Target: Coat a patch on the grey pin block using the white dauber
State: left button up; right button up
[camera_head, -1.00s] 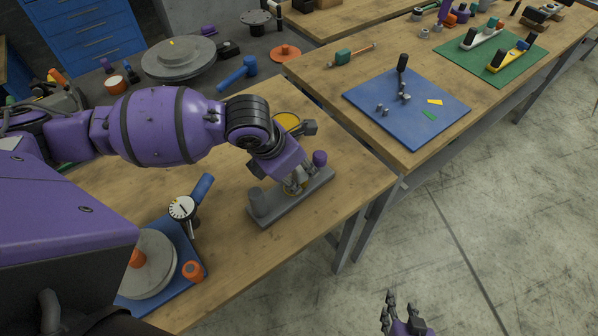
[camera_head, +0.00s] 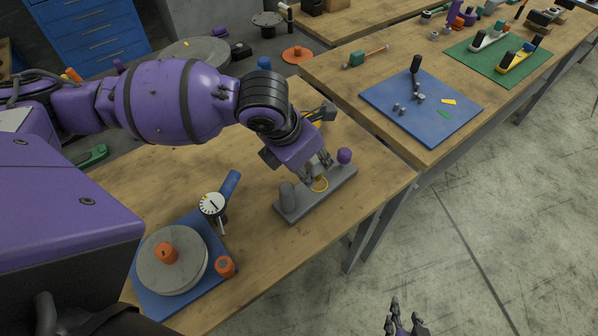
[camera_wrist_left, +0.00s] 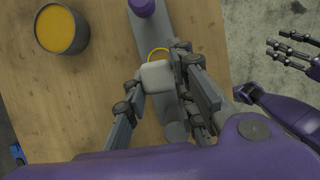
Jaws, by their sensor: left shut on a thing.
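The grey pin block (camera_head: 303,208) lies on the near bench, with a grey post at one end and a purple knob (camera_head: 344,155) at the other. A yellow ring (camera_head: 320,185) marks its top between them. My left gripper (camera_head: 318,168) is just above the ring. In the left wrist view it is shut on the white dauber (camera_wrist_left: 157,76), which partly covers the ring (camera_wrist_left: 157,53). I cannot tell whether the dauber touches the block. In the head view the dauber is hidden by the fingers. My right gripper (camera_head: 406,318) is open and empty, off the bench at the lower edge.
A dark pot of yellow coating (camera_wrist_left: 62,30) stands on the bench beside the block; my left arm mostly hides it in the head view. A blue mat (camera_head: 146,292) with a grey disc and dial gauge (camera_head: 212,204) lies at the near left. Bare wood lies between.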

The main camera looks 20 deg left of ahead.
pick_arm(q)
jog(key=shift+r, duration=1.3)
jog(key=shift+w+d, duration=0.1)
